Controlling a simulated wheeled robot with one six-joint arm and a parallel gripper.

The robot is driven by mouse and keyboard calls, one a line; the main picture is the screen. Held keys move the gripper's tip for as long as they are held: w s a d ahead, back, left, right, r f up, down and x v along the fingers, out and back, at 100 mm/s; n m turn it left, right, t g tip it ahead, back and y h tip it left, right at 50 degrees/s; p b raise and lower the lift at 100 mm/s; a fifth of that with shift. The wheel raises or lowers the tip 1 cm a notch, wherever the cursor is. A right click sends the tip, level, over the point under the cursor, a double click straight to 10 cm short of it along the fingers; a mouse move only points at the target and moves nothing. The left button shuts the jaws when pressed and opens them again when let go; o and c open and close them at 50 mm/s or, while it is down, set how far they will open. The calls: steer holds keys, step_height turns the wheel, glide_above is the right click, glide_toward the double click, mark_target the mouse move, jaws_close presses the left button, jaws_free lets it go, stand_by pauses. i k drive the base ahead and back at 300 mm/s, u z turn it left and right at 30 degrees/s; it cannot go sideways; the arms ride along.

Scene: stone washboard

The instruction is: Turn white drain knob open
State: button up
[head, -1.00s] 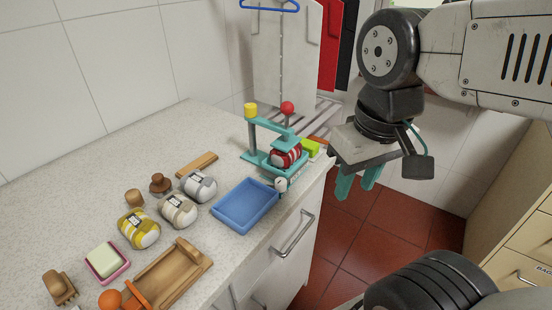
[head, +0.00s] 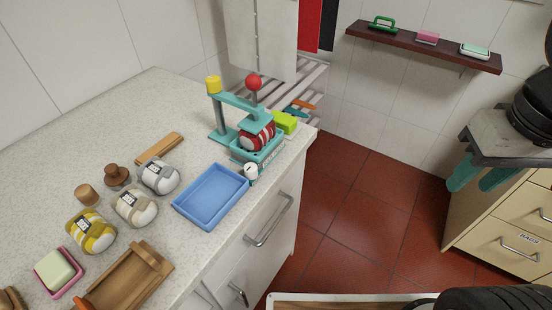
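The white drain knob (head: 251,170) sits low on the front corner of a teal press (head: 222,120), beside the blue tray, at the counter's edge. The press has a yellow knob (head: 213,85) and a red knob (head: 254,82) on top, and a red-and-white striped bundle (head: 257,137) sits in it. I cannot tell the knob's turned position.
The blue tray (head: 212,197) lies left of the knob, with yarn balls and wooden tools further left on the counter (head: 150,100). Drawers (head: 505,225) stand at the right. A dark wall shelf (head: 425,46) holds small items. Red tiled floor (head: 350,200) lies open between.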

mark_target(250, 169)
steer(key=k, duration=0.55)
steer(key=u, duration=0.75)
steer(key=i, duration=0.5)
